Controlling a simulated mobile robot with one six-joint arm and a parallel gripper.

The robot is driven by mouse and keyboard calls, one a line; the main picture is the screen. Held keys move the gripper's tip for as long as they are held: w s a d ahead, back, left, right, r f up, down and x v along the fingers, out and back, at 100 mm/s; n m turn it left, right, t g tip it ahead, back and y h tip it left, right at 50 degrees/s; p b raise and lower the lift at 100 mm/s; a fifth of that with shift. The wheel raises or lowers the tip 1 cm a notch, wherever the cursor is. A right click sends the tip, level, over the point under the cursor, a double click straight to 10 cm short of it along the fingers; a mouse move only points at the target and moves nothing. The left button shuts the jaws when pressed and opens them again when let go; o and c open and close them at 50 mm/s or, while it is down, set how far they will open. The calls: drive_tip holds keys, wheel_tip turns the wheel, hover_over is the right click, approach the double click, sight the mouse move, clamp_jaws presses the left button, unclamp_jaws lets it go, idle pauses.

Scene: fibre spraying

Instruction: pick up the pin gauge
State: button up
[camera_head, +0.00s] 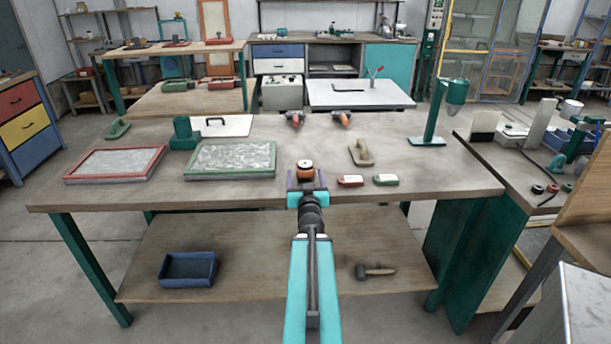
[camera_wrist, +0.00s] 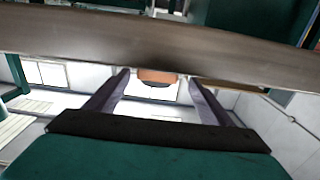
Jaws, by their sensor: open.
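In the wrist view the orange gauge (camera_wrist: 157,76) shows between the two spread fingers (camera_wrist: 157,84), apart from both. The table edge crosses the wrist view and hides part of the gauge. I cannot tell exactly how far the fingertips are from it.
A tan trowel (camera_head: 361,153) lies behind. The lower shelf (camera_head: 240,290) holds a blue bin (camera_head: 188,283).

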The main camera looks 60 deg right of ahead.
sight(305, 166)
drive_tip(key=shift+d+f+b, duration=0.15)
drive_tip(key=shift+d+b, duration=0.05)
drive_tip(key=shift+b, duration=0.85)
drive_tip(key=shift+w+r, duration=0.1)
drive_tip(key=shift+r, duration=0.1)
drive_tip(key=shift+d, duration=0.2)
drive_tip(key=shift+p+x, duration=0.35)
drive_tip(key=shift+x, duration=2.15)
drive_tip(key=shift+r, duration=0.1)
drive_tip(key=c, duration=1.3)
drive_tip(key=shift+r, duration=0.1)
